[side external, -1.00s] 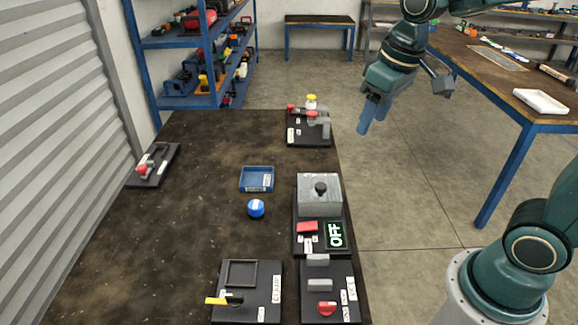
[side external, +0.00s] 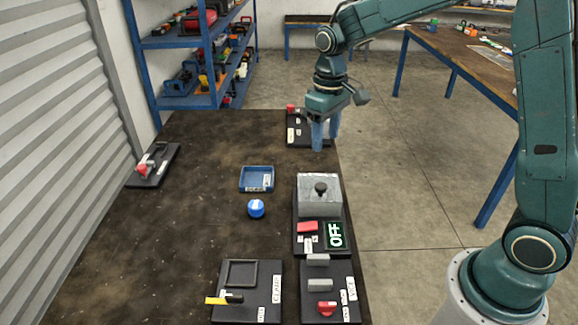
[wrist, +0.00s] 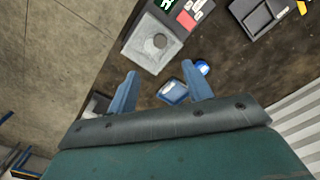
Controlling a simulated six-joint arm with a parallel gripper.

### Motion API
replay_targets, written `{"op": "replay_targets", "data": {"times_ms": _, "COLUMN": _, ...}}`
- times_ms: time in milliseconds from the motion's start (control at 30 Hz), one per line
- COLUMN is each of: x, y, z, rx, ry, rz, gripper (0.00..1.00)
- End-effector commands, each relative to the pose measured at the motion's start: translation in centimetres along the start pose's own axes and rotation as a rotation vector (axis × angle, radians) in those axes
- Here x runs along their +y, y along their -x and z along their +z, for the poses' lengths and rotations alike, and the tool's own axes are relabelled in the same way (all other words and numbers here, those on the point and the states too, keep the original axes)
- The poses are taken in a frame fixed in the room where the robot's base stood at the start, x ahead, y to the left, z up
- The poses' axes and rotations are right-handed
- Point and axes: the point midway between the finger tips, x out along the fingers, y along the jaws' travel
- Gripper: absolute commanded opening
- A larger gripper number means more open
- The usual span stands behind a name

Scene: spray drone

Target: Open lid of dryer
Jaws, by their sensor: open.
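The dryer (side external: 319,209) is a grey box on a black base at the right side of the table. Its lid has a dark round knob (side external: 320,188) on top and looks closed. A red button (side external: 307,227) and a display reading OFF (side external: 335,235) sit in front of it. My gripper (side external: 324,141) is open and empty, above the table's right edge, behind and above the dryer, with fingers pointing down. In the wrist view the dryer (wrist: 142,58) lies beyond the spread fingers (wrist: 162,80), its knob (wrist: 160,41) in sight.
A blue tray (side external: 257,179) and a round blue object (side external: 256,208) lie left of the dryer. A station (side external: 300,128) stands behind, partly hidden by my gripper. Boards with a clamp (side external: 247,290) and a red knob (side external: 327,308) are in front. The left table is mostly clear.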

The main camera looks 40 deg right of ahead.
Motion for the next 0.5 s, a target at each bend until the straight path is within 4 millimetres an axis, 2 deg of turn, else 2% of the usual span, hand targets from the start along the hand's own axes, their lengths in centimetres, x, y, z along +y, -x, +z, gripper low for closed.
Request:
{"op": "replay_targets", "data": {"times_ms": 267, "x": 0.0, "y": -0.9, "z": 0.1, "rx": -0.003, "ry": 0.000, "rz": 0.000, "gripper": 0.50}}
{"op": "replay_targets", "data": {"times_ms": 500, "x": 0.0, "y": -3.4, "z": 0.1, "rx": -0.004, "ry": 0.000, "rz": -0.001, "gripper": 0.50}}
